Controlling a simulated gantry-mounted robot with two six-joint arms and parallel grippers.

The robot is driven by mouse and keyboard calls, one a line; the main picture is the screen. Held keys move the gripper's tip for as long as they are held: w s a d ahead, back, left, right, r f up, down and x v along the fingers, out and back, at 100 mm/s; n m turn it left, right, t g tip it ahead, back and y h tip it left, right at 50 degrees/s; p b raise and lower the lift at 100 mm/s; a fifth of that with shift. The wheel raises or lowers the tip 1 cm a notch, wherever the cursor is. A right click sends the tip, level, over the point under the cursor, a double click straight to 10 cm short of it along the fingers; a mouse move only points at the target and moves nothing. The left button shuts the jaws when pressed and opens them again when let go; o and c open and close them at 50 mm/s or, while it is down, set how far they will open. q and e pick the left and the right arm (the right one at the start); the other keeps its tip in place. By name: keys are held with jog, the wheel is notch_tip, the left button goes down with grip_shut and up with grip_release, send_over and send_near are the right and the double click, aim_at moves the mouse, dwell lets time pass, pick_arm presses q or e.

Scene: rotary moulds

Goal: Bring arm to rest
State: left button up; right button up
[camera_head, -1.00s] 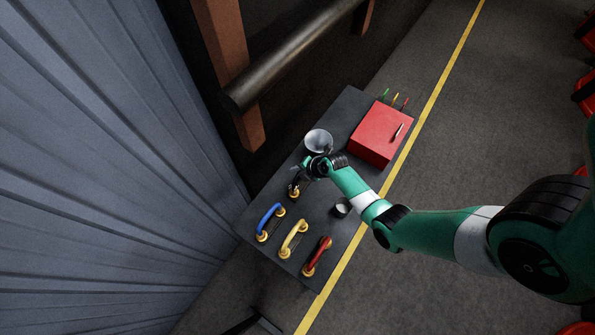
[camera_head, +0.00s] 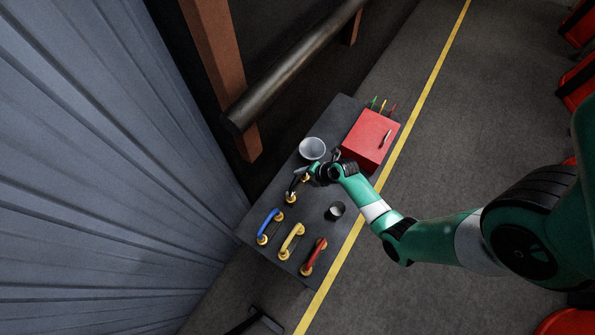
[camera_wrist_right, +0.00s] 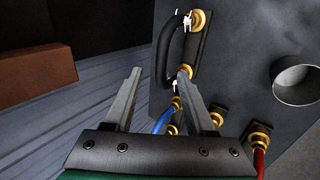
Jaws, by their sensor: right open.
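My right arm reaches in from the right in the head view. Its gripper (camera_head: 311,172) is over the dark table (camera_head: 317,188), beside the metal bowl (camera_head: 312,149). A black handle (camera_head: 297,187) with gold ends lies just below and left of the gripper. In the right wrist view the jaws (camera_wrist_right: 160,74) are apart with nothing held between them. The black handle (camera_wrist_right: 174,45) shows beyond the fingertips there and looks apart from them. My left gripper is not in view.
Blue (camera_head: 268,223), yellow (camera_head: 291,240) and red (camera_head: 314,256) handles stand along the table's near end. A small cup (camera_head: 336,210) is right of them. A red box (camera_head: 368,138) is at the far end. A dark bar (camera_head: 290,70) and corrugated wall (camera_head: 120,160) border the left.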

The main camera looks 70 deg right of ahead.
jog(key=shift+p+v, duration=0.75)
jog(key=shift+v, duration=0.65)
